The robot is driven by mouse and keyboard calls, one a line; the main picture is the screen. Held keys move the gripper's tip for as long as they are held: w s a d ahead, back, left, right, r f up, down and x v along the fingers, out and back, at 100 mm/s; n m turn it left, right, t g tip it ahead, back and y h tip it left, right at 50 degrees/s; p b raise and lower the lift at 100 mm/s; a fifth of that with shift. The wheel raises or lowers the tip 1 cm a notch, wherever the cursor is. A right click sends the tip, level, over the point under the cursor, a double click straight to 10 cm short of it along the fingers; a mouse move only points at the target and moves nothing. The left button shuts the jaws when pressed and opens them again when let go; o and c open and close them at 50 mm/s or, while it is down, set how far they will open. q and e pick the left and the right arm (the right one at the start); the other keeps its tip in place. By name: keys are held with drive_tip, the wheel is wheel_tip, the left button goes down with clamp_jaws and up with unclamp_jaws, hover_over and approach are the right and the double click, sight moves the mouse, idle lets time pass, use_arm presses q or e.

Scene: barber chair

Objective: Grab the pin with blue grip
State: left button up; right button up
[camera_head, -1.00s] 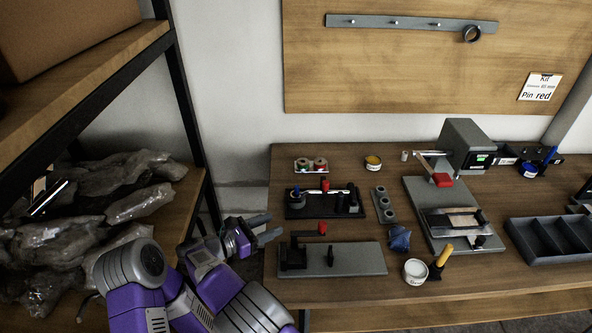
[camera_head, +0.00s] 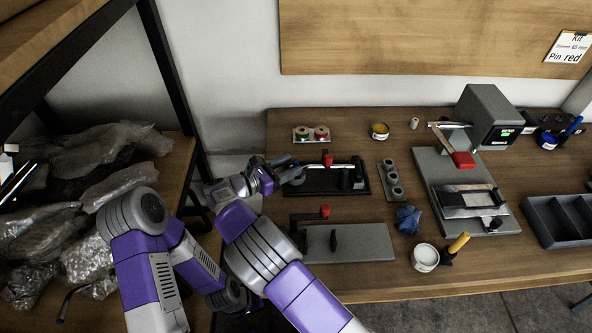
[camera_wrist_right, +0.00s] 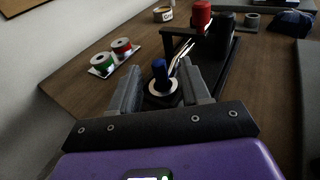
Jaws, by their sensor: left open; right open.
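The pin with blue grip (camera_wrist_right: 160,72) stands upright in a pale ring at the near end of the black fixture (camera_head: 325,192). In the right wrist view it shows between the two fingers of my open right gripper (camera_wrist_right: 160,88), with no clear contact. In the head view my right gripper (camera_head: 290,173) reaches over the fixture's left end, and the pin is hidden or too small to make out there. My left gripper (camera_head: 236,297) is low in the head view, left of the bench; its fingers are mostly hidden behind my right arm.
A red knob (camera_head: 328,160) stands on the fixture beyond the pin. A tray with red and green spools (camera_head: 311,134) is behind it. A grey plate fixture (camera_head: 355,242) lies in front. A shelf with plastic bags (camera_head: 80,185) stands left.

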drive_tip(key=shift+w+d, duration=0.2)
drive_tip(key=shift+d, duration=0.05)
clamp_jaws()
